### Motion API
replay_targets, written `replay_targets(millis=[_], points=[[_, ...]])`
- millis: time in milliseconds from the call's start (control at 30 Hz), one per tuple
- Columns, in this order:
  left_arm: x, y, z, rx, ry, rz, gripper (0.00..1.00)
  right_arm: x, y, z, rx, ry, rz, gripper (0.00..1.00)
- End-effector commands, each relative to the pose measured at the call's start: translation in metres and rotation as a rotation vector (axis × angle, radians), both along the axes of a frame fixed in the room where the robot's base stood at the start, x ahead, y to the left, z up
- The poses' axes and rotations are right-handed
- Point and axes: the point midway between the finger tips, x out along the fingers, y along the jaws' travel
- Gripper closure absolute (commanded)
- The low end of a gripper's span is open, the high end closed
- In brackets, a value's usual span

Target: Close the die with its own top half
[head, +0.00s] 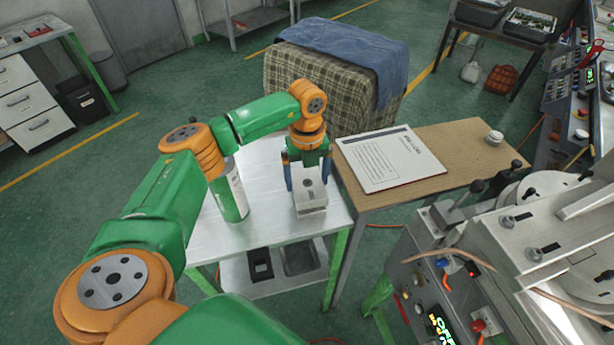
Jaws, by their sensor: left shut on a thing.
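A grey metal die stands on the white metal table. Its upper block, which looks like the top half (309,186), has a dark round hole in its upper face. A lower grey part (313,212) shows at its front edge, and I cannot tell whether the two parts touch or are fully aligned. My left gripper (307,183) points down over the die, its two blue fingers on either side of the top half, shut on it. The gripper hides the rear of the die. My right gripper is not in view.
The white table (265,235) has free room around the die. A green and white can (229,198) stands left of it, near my arm. A wooden table (445,150) with a printed sheet (390,158) adjoins at right. A grey machine (490,260) stands front right.

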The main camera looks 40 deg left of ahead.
Motion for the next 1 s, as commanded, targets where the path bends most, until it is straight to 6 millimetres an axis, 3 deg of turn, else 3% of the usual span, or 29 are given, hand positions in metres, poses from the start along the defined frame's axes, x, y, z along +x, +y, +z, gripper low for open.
replay_targets(millis=[1000], points=[[0.0, 0.0, -0.01, -0.001, -0.001, 0.0, 0.89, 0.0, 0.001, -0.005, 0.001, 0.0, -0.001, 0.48]])
